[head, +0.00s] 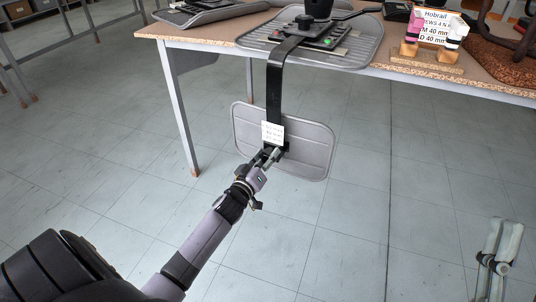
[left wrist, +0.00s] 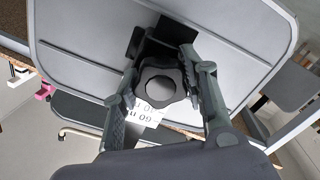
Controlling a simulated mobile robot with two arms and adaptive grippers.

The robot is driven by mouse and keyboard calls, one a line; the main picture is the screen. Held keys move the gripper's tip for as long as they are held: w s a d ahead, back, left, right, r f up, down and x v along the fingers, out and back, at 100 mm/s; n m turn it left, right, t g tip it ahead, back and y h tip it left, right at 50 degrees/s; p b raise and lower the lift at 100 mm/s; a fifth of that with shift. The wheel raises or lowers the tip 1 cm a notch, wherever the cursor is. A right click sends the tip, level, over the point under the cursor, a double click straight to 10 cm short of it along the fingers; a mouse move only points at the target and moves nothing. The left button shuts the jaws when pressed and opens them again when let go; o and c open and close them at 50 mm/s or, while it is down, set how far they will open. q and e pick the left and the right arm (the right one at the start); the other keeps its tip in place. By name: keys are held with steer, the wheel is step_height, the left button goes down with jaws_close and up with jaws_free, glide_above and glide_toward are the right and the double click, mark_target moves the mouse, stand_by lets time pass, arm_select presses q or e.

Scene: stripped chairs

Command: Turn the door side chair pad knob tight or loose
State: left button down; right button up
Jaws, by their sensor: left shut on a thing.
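A grey chair pad (head: 310,150) hangs below the table's front edge on a black bent bar (head: 277,85). My left gripper (head: 266,155) is at the pad's lower middle and hides the knob in the head view. In the left wrist view the dark lobed knob (left wrist: 160,85) sits between the fingers of my left gripper (left wrist: 162,80), which are shut on it. The pad (left wrist: 90,45) fills the space behind it. My right gripper (head: 497,245) shows at the lower right, away from the pad; its finger gap is unclear.
A table (head: 400,68) with a speckled top carries an upturned grey chair seat (head: 350,45). A white label (head: 272,133) is on the bar by the pad. The tiled floor in front is clear.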

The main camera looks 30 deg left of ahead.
arm_select(q)
steer(key=shift+n, duration=0.4)
arm_select(e)
steer(key=shift+w+a+f+g+h, duration=0.1)
steer(key=shift+w+f+g+h, duration=0.2)
steer(key=shift+w+f+g, duration=0.3)
steer(key=shift+w, duration=0.1)
